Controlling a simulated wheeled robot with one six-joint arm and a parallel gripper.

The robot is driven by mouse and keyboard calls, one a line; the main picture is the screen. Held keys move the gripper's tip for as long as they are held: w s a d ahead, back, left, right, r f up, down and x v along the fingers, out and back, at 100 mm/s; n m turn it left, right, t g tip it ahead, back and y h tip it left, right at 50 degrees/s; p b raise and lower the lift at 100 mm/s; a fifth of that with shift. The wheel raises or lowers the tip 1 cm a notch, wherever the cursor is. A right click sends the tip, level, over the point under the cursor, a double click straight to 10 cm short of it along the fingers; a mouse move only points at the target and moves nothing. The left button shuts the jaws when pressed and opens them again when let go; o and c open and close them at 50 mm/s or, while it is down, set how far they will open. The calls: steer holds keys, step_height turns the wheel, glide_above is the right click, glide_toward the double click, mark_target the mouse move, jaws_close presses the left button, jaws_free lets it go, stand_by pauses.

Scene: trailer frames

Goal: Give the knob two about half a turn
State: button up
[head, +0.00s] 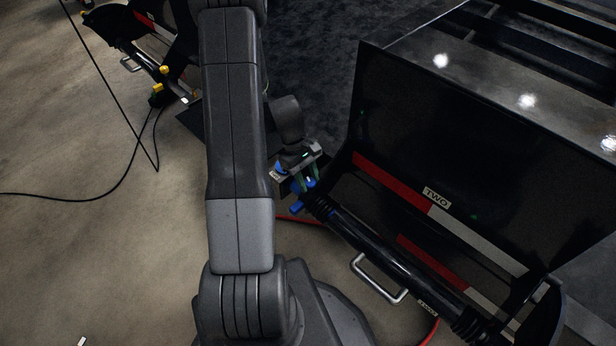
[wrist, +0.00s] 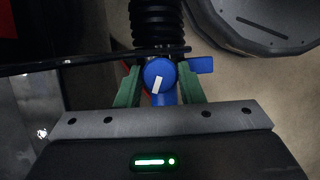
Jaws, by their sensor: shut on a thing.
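The blue knob (wrist: 158,76) with a white mark on its face shows in the wrist view, between the two green fingers of my gripper (wrist: 160,88). The white mark is tilted slightly from upright. My gripper (head: 308,180) is shut on the knob. In the head view the knob is small and partly hidden by the fingers. The frame beside it carries a "TWO" label (head: 436,197) on its red and white stripe.
A blue tab (wrist: 202,65) sticks out right of the knob, and a black ribbed bellows (wrist: 155,22) lies beyond it. A metal handle (head: 380,280) hangs along the black bar. A similar unit with yellow parts (head: 158,92) stands at upper left. Cables lie on the floor.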

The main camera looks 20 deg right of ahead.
steer(key=o, duration=1)
steer(key=p+v, duration=0.3)
steer(key=v, duration=1.1)
steer(key=shift+p, duration=0.3)
steer(key=shift+a, duration=0.1)
